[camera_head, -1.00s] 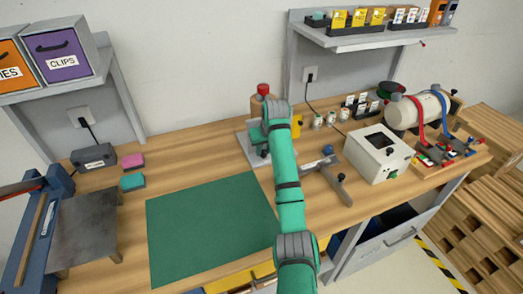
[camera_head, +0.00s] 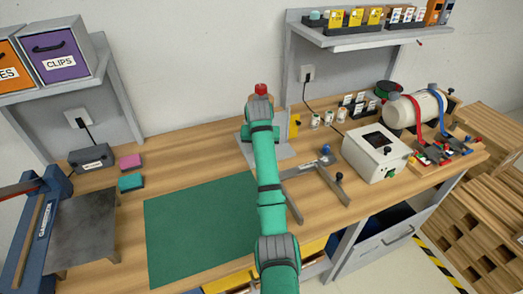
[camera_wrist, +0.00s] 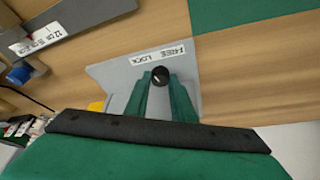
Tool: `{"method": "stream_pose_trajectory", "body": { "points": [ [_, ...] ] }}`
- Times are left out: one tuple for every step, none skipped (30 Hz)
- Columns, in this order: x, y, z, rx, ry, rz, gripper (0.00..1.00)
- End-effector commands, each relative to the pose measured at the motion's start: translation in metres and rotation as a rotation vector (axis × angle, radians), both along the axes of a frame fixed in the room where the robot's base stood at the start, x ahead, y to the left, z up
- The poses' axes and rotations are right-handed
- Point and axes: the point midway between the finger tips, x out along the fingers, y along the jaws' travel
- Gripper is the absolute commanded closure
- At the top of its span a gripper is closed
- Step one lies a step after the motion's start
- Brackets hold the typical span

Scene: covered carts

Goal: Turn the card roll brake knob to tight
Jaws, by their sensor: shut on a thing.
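A black round knob (camera_wrist: 160,75) stands on a grey plate (camera_wrist: 110,75) in the wrist view. A white label reading "FREE LOCK" (camera_wrist: 150,54) lies just beyond it on the plate. My gripper (camera_wrist: 160,80) is shut on the black knob, with one green finger on each side. The knob's pointer direction cannot be made out. In the head view the grey plate (camera_head: 283,153) shows beside my arm, near the back of the bench. My arm hides the knob and fingertips there. A red cap (camera_head: 261,89) on a tan roll or post rises behind my wrist.
A green mat (camera_head: 200,230) lies front left of the plate. A metal bracket with a blue knob (camera_head: 325,150) and a white box (camera_head: 376,153) stand to the right. A yellow piece (camera_head: 294,126) is close beside the plate. A shelf (camera_head: 370,38) overhangs the back right.

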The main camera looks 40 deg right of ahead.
Motion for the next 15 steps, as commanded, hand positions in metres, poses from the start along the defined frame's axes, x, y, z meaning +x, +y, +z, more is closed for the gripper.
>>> {"method": "stream_pose_trajectory", "body": {
  "points": [
    [-0.0019,-0.0006,-0.0005,0.003,0.004,-0.004,1.00],
    [-0.0019,-0.0007,-0.0004,0.002,0.004,-0.003,1.00],
    [-0.0019,-0.0007,-0.0004,0.002,0.004,-0.003,1.00],
    [-0.0019,-0.0008,-0.0005,0.002,0.004,-0.003,1.00],
    [-0.0018,-0.0008,-0.0005,0.001,0.004,-0.002,1.00],
    [-0.0019,-0.0011,-0.0004,0.002,0.003,-0.001,1.00],
    [-0.0019,-0.0011,-0.0004,0.002,0.003,-0.001,0.75],
    [-0.0019,-0.0014,-0.0004,0.001,0.003,-0.001,0.68],
    [-0.0020,-0.0016,-0.0003,0.001,0.003,-0.001,0.59],
    [-0.0020,-0.0018,-0.0003,0.001,0.003,-0.001,0.59],
    [-0.0022,-0.0021,-0.0002,0.001,0.003,-0.001,0.59],
    [-0.0022,-0.0024,-0.0003,0.001,0.002,-0.002,0.59],
    [-0.0022,-0.0026,-0.0003,0.001,0.002,-0.002,0.59],
    [-0.0023,-0.0028,-0.0002,0.001,0.002,-0.002,0.59],
    [-0.0023,-0.0030,-0.0002,0.001,0.002,-0.002,0.59]
  ]
}}
